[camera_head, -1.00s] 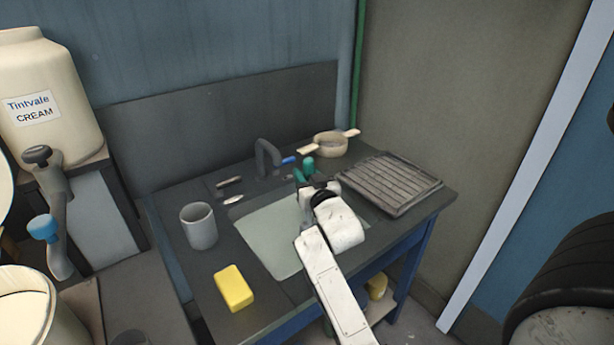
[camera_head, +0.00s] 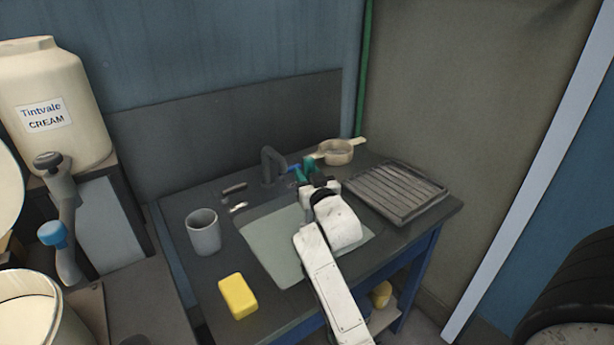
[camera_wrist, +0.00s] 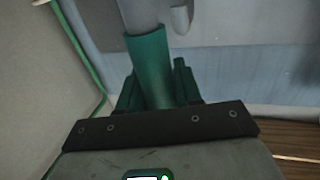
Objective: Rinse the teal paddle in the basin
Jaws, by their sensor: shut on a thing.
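My gripper (camera_head: 312,180) is over the back right part of the sink basin (camera_head: 268,247), close to the grey tap (camera_head: 272,166). In the wrist view my gripper (camera_wrist: 156,88) is shut on the teal handle of the paddle (camera_wrist: 149,62), which stands between its green fingers. A grey shaft continues from the handle toward the top of that view, and its far end is out of frame. In the head view only a little of the teal paddle (camera_head: 309,164) shows, and my arm hides part of the basin.
A grey mug (camera_head: 203,234) and a yellow sponge (camera_head: 238,296) stand left of the basin. A ribbed drying rack (camera_head: 395,195) lies to the right. A beige strainer or pan (camera_head: 338,152) sits behind. A blue tap handle (camera_head: 294,168) is close to my gripper.

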